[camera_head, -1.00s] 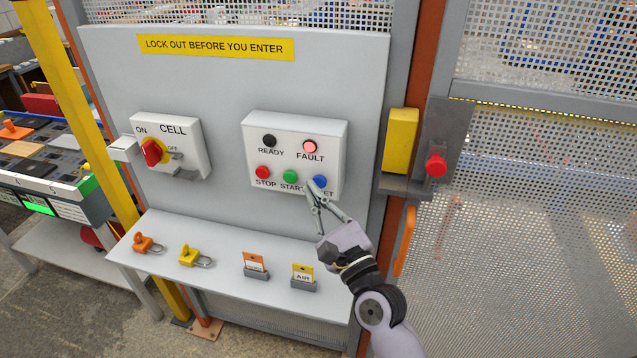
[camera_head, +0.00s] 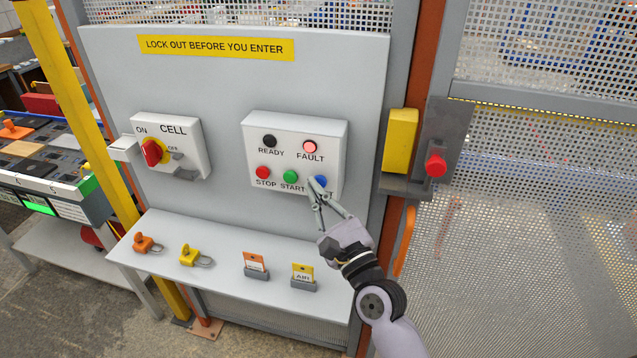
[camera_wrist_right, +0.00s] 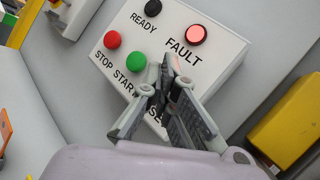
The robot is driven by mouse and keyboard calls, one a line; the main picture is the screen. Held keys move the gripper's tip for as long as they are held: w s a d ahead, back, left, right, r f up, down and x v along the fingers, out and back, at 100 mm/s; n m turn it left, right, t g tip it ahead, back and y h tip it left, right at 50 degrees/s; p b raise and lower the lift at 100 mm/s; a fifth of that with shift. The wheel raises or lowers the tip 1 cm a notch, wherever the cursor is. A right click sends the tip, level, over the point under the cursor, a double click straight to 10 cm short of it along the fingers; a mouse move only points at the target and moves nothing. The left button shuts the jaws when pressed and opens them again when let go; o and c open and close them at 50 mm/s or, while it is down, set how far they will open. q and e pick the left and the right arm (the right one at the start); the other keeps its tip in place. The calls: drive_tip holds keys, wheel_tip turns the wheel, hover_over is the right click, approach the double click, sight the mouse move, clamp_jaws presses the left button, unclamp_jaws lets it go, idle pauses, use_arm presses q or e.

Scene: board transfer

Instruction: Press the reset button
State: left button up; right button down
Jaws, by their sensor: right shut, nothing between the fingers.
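The blue reset button (camera_head: 320,181) is on the lower right of a white control box (camera_head: 253,133) on the grey panel. My right gripper (camera_head: 314,182) is shut and empty, its fingertips at the blue button and overlapping it in the head view. Its fingers hide part of the RESET label. In the right wrist view the fingertips (camera_wrist_right: 174,62) lie over the box right of the green button, and the blue button is hidden behind them. I cannot tell whether the tips touch the button. The FAULT lamp (camera_head: 310,146) is lit red; the READY lamp (camera_head: 269,141) is dark.
A red STOP button (camera_head: 263,172) and green START button (camera_head: 290,177) sit left of the fingers. A CELL switch (camera_head: 153,152) is further left. A shelf (camera_head: 225,266) below holds padlocks and tags. A yellow box (camera_head: 400,140) and red knob (camera_head: 436,165) are at right.

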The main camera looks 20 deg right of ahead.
drive_tip(key=shift+w+d, duration=0.3)
drive_tip(key=shift+w, duration=0.1)
idle(0.4)
drive_tip(key=shift+s+a, duration=0.5)
drive_tip(key=shift+s, duration=0.25)
drive_tip(key=shift+s+a+p, duration=0.3)
drive_tip(key=shift+s+a, duration=0.4)
drive_tip(key=shift+s, duration=0.35)
drive_tip(key=shift+s+a+p, duration=0.25)
drive_tip(key=shift+s+a, duration=0.45)
drive_tip(key=shift+s, duration=0.3)
drive_tip(key=shift+f, duration=0.1)
